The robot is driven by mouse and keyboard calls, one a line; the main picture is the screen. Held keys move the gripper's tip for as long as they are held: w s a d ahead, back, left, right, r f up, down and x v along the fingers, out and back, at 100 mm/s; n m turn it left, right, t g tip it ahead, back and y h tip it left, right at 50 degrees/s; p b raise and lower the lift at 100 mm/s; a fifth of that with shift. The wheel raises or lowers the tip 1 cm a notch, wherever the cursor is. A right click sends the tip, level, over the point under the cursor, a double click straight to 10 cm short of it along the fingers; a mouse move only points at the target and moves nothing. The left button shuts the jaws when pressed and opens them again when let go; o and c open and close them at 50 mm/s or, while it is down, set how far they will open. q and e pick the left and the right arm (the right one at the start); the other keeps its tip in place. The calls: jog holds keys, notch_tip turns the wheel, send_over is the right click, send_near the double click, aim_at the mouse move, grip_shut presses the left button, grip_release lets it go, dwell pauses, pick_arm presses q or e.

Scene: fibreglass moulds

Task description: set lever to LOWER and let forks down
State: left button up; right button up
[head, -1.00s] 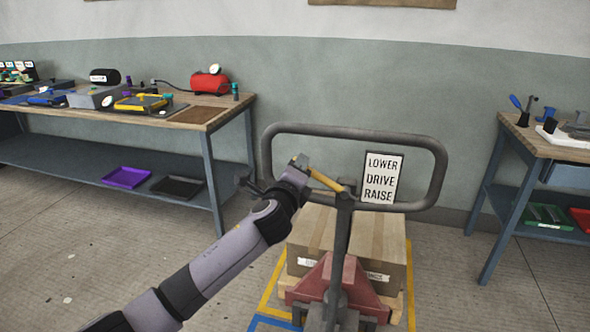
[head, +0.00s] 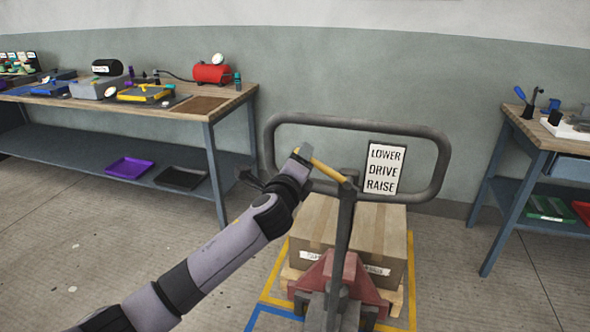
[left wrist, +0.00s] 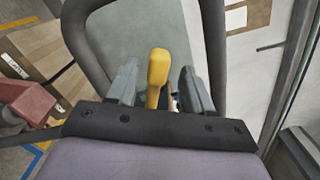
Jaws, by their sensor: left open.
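The yellow lever (head: 328,171) sticks out to the left from the top of the pallet truck's dark column (head: 341,245), inside the grey loop handle (head: 350,122). Its free end slants upward. A sign (head: 384,169) on the handle reads LOWER, DRIVE, RAISE from top to bottom. My left gripper (head: 304,153) is at the lever's free end. In the left wrist view, the yellow lever (left wrist: 157,78) stands between the two open fingers of my left gripper (left wrist: 158,85), with a gap on the right. The forks are hidden under the load. My right gripper is not in view.
A cardboard box (head: 350,232) sits on a pallet on the red truck, within yellow floor lines (head: 412,280). A bench (head: 235,95) with tools stands on the left, another (head: 540,135) on the right.

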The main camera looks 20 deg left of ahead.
pick_arm(q)
jog(key=shift+s, duration=2.9)
jog(key=s+f+n+g+h, duration=0.15)
jog(key=s+f+n, duration=0.35)
jog(key=f, duration=0.5)
jog(key=s+f+n+g+h, duration=0.1)
jog(key=s+f+n+g, duration=0.25)
jog(key=s+f, duration=0.45)
jog(key=s+a+f+n+g, duration=0.1)
jog(key=s+a+f+n, duration=0.1)
jog(key=s+f+n, duration=0.4)
jog(key=s+a+f+n+g, duration=0.1)
jog(key=s+a+f+n, duration=0.1)
jog(key=s+f+n, duration=0.5)
jog(key=s, duration=0.6)
jog(key=shift+s+a+f+g, duration=0.15)
jog(key=shift+s+a+g, duration=0.05)
jog(key=shift+a+g, duration=0.1)
